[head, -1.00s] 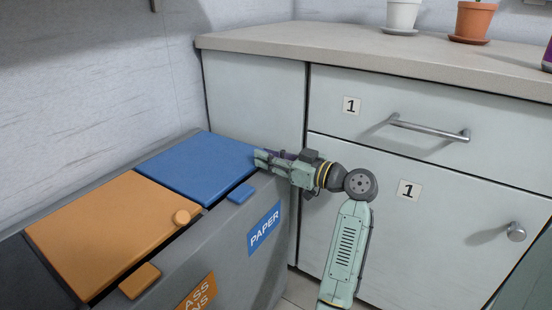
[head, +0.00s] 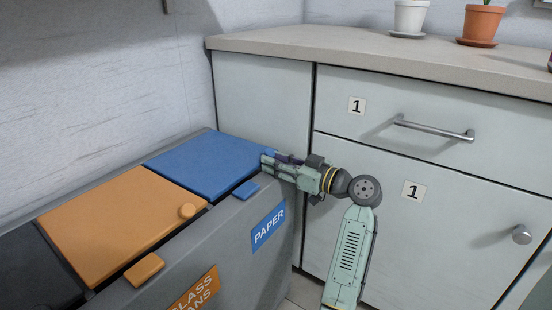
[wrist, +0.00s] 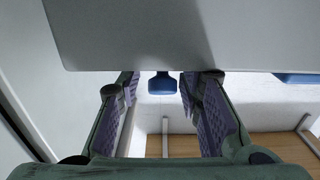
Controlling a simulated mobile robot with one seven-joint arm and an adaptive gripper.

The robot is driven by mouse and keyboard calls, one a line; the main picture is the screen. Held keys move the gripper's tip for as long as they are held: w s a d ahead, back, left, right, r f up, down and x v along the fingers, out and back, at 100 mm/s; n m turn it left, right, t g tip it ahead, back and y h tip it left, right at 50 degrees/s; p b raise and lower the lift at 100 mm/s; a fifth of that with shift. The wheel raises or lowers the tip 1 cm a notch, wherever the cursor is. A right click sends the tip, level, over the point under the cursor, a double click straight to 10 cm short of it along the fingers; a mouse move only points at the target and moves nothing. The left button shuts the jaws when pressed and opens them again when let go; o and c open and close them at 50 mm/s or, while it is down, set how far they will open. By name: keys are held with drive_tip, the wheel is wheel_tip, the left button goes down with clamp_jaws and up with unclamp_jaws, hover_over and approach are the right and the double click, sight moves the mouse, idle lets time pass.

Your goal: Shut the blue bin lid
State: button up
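The blue bin lid (head: 208,164) lies flat on the grey bin marked PAPER in the head view, level with the orange lid beside it. A small blue tab (head: 246,190) sits at its front edge. My gripper (head: 266,163) is at the lid's right end, and its fingers hide part of that edge. In the wrist view my gripper (wrist: 161,82) is open, its two purple-padded fingers apart. A blue knob-like piece (wrist: 161,84) shows between the fingertips, below a grey surface (wrist: 165,35). I cannot tell whether the fingers touch it.
An orange lid (head: 120,225) with a round knob covers the middle section of the bin. A pale cabinet (head: 385,140) with a drawer handle (head: 435,130) stands close behind my arm on the right. Flower pots (head: 480,25) stand on its top.

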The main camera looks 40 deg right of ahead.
drive_tip(key=shift+o, duration=0.5)
drive_tip(key=shift+a+r, duration=0.15)
drive_tip(key=shift+r, duration=0.05)
drive_tip(key=shift+r, duration=0.3)
wheel_tip(320, 180, up, 9)
idle(0.3)
